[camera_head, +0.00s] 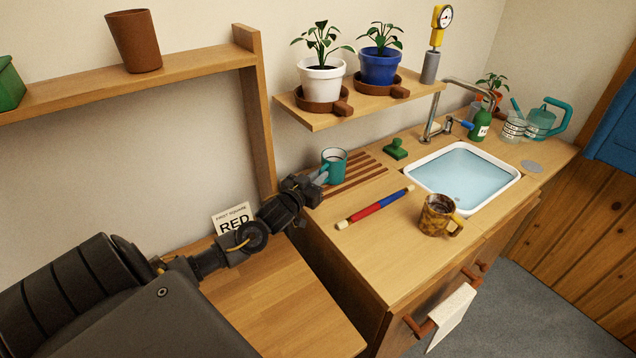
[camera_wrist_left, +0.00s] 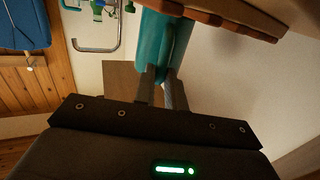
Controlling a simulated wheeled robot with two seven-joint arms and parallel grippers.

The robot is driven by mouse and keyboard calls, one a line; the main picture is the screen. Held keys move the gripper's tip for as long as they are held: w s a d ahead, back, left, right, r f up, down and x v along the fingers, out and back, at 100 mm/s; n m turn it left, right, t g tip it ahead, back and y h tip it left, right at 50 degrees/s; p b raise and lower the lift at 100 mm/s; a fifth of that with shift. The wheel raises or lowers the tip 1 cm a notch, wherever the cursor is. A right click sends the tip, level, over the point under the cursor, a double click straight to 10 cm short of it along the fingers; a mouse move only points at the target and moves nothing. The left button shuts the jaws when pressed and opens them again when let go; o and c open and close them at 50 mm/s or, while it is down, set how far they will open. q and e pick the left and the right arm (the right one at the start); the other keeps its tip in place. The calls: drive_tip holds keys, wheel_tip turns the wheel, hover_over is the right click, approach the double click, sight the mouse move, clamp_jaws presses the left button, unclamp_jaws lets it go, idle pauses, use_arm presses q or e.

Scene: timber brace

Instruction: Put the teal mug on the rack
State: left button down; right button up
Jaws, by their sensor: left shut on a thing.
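The teal mug (camera_head: 336,163) is upright at the back left of the counter, over the left end of the slatted wooden rack (camera_head: 362,172). I cannot tell whether its base touches the slats. My left gripper (camera_head: 320,179) reaches in from the left and is shut on the teal mug. In the left wrist view the teal mug (camera_wrist_left: 163,45) is between the narrow fingers of my left gripper (camera_wrist_left: 160,80), and that picture looks upside down. Wooden slat ends (camera_wrist_left: 230,20) show close beside the mug there. My right gripper is not in view.
A green stamp-like object (camera_head: 395,149), a red and blue rod (camera_head: 375,207) and a brown patterned mug (camera_head: 438,216) lie around the rack and sink (camera_head: 462,177). A shelf (camera_head: 360,102) with two potted plants hangs above. A wooden post (camera_head: 256,120) stands left.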

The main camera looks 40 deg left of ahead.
use_arm(q)
drive_tip(key=shift+r, duration=0.15)
drive_tip(key=c, duration=1.9)
unclamp_jaws()
drive_tip(key=shift+f, duration=0.2)
drive_tip(key=o, duration=0.4)
drive_tip(key=shift+o, duration=0.2)
drive_tip(key=shift+r, duration=0.15)
drive_tip(key=s+d, duration=0.1)
drive_tip(key=s, duration=1.1)
drive_tip(key=shift+d+r+b, duration=0.15)
drive_tip(key=shift+b, duration=0.2)
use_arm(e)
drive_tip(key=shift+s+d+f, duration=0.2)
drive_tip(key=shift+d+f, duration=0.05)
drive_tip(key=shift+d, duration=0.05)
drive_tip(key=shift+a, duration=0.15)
